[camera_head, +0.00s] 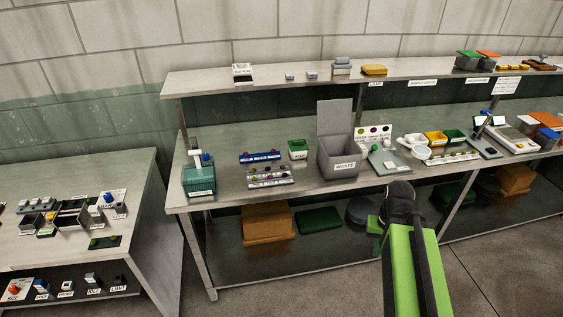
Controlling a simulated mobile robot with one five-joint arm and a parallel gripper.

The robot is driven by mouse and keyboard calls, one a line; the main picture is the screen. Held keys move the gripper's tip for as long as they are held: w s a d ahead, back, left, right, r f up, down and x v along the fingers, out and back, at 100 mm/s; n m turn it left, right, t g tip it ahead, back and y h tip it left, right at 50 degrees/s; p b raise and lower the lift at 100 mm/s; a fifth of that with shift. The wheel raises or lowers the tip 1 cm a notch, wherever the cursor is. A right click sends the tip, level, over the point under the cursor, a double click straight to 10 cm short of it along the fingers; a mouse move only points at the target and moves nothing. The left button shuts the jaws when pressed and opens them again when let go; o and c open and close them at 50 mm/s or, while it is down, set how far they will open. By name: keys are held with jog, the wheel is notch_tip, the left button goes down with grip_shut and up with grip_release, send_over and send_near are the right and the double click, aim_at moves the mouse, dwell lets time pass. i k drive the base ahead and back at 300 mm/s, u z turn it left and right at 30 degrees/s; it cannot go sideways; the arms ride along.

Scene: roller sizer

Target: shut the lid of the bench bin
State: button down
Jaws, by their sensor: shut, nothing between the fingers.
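The bench bin (338,160) is a grey open-topped box with a WASTE label on its front. It stands on the worktop near the middle of the view. Its flat grey lid (334,117) stands upright at the bin's back edge, so the bin is open. My green arm with its dark joint rises from the bottom, in front of the bench and right of the bin. Nothing of mine touches the bin or lid.
Right of the bin stands a board with coloured dots (373,132), close beside it. A small green box (298,149) and a blue-fronted rack (260,157) lie to its left. The upper shelf (210,83) runs behind the lid. Some worktop in front of the bin is bare.

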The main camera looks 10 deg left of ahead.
aim_at(333, 116)
jog(key=u, duration=0.25)
jog(key=i, duration=1)
